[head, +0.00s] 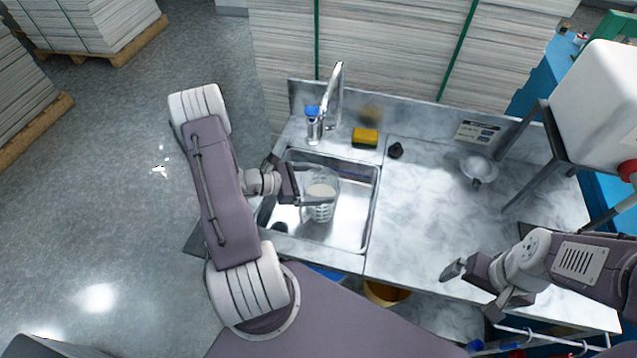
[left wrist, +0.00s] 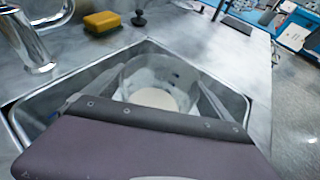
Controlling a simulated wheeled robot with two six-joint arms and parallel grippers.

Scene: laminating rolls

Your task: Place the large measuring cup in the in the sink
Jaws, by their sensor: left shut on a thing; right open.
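The large measuring cup (head: 320,192) is clear with white markings and has a pale bottom or contents. In the head view it is over or inside the metal sink basin (head: 354,225); I cannot tell whether it touches the basin floor. My left gripper (head: 316,187) is shut on the cup. In the left wrist view the cup (left wrist: 158,82) sits between the two fingers, within the outline of the sink (left wrist: 232,104). My right gripper (head: 478,286) is open and empty over the front of the counter, at the right.
A faucet (head: 337,95) stands behind the sink, with a blue-topped bottle (head: 313,125) and a yellow sponge (head: 365,138) beside it. A black stopper (head: 395,150) and a metal strainer-like dish (head: 479,168) lie on the counter (head: 425,200). A white tank (head: 597,105) stands at right.

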